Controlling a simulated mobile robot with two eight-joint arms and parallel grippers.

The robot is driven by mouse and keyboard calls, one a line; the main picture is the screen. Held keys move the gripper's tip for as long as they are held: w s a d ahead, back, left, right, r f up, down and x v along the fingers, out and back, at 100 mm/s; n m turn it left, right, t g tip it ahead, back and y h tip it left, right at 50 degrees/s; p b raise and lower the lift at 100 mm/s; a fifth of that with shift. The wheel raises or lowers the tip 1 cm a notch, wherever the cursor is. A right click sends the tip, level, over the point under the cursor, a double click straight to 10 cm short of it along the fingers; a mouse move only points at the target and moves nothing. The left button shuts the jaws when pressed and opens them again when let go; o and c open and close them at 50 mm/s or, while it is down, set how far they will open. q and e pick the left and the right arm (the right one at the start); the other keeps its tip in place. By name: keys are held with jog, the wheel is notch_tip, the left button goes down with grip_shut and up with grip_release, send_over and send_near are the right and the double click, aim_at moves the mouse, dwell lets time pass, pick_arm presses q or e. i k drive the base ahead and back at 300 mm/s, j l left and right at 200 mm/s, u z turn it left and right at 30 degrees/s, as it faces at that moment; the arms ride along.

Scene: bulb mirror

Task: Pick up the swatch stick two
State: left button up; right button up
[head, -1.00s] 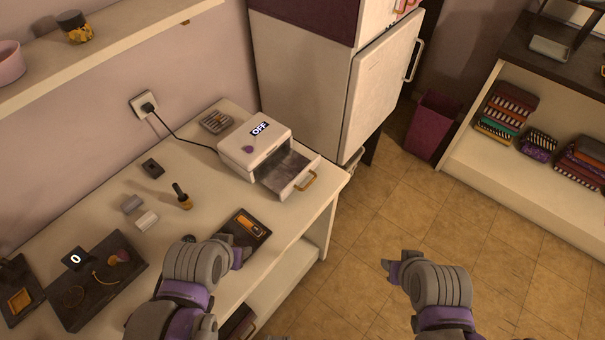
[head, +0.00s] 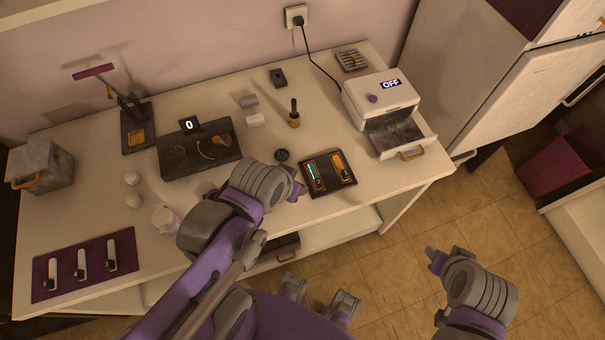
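A dark purple mat (head: 123,271) lies at the front left of the table. My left gripper (head: 298,189) is over the table's front edge beside the small black tray, far to the right of the mat. My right gripper (head: 433,263) is over the floor, right of the table. Neither visibly holds anything; the finger gaps are unclear.
Near the mat are a white jar (head: 165,218) and small white balls (head: 133,190). A grey bin (head: 45,165) stands far left.

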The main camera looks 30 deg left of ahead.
aim_at(315, 174)
jog(key=k+j+u, duration=0.1)
jog(key=u, duration=0.5)
jog(key=k+l+u, duration=0.4)
jog(key=k, duration=0.15)
